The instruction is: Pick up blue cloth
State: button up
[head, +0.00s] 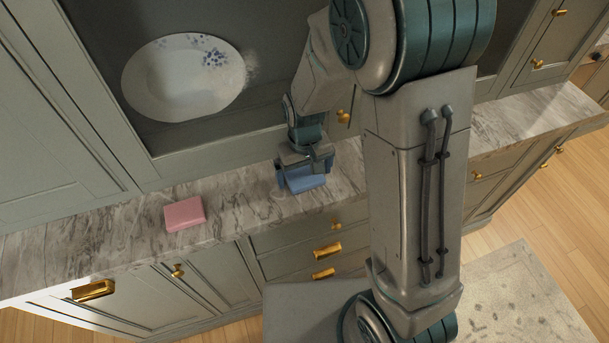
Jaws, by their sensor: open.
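The blue cloth (305,183) is a small folded block lying on the marble counter, below my gripper. My gripper (302,184) points down over the cloth, with its fingers open and on either side of it. Parts of the cloth's top are hidden by the gripper. I cannot tell whether the fingers touch the cloth.
A pink folded cloth (185,214) lies on the marble counter (110,232) to the left. A white plate with blue flowers (184,78) stands in the cabinet recess behind. Drawers with brass handles (327,251) are below the counter edge. The counter between the two cloths is clear.

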aim_at(305, 175)
jog(key=shift+c, duration=0.3)
jog(key=c, duration=0.8)
jog(key=shift+c, duration=0.2)
notch_tip(305, 175, up, 10)
jog(key=b, duration=0.1)
jog(key=shift+o, duration=0.9)
jog(key=shift+c, duration=0.5)
jog(key=shift+s, duration=0.1)
